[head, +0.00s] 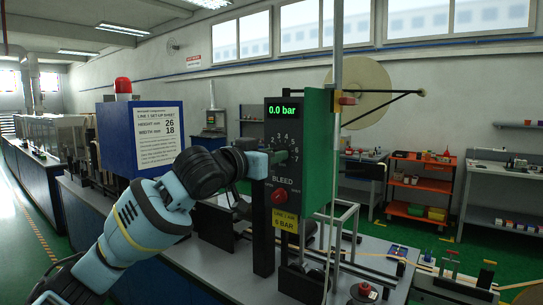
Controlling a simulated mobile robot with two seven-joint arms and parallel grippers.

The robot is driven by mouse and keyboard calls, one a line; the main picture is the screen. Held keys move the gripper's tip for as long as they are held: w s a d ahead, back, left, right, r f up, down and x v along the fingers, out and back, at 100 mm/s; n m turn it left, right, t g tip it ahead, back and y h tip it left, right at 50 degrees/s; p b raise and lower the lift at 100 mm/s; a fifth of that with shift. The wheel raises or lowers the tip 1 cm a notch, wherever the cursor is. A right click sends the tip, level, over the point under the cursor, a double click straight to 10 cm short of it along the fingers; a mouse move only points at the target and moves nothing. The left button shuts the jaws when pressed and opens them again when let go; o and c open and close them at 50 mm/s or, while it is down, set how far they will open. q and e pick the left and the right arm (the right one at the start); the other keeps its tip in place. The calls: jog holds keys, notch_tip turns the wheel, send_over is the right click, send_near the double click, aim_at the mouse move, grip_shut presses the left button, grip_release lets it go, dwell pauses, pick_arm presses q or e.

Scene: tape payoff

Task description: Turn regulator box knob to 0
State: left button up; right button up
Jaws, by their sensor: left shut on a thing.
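The regulator box (318,125) is a green box with a dark front panel in the middle of the head view. Its display (282,110) reads 0.0 bar in green digits. Below it is a dial scale with numbers, partly covered by my gripper. My left gripper (272,160) reaches in from the left and is shut on the regulator knob at the centre of this dial. The knob is mostly hidden behind the gripper, so its pointer cannot be read. A red bleed button (280,196) sits below the word BLEED. My right gripper is not in view.
A yellow LINE AIR 6 BAR label (285,220) is under the box. A blue cabinet with a setup sheet (156,138) and red lamp (123,86) stands left. A tan tape reel (366,92) is behind the box. An orange shelf cart (418,185) stands farther right.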

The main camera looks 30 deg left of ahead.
pick_arm(q)
jog(key=shift+f+n+y, duration=0.1)
jog(key=shift+n+y, duration=0.2)
jog(key=shift+n, duration=4.4)
jog(key=o, duration=1)
jog(key=shift+c, duration=0.2)
jog(key=shift+s, duration=0.1)
jog(key=s, duration=0.7)
jog(key=shift+s+a+f, duration=0.15)
jog(key=shift+s+a, duration=0.1)
jog(key=shift+a, duration=0.2)
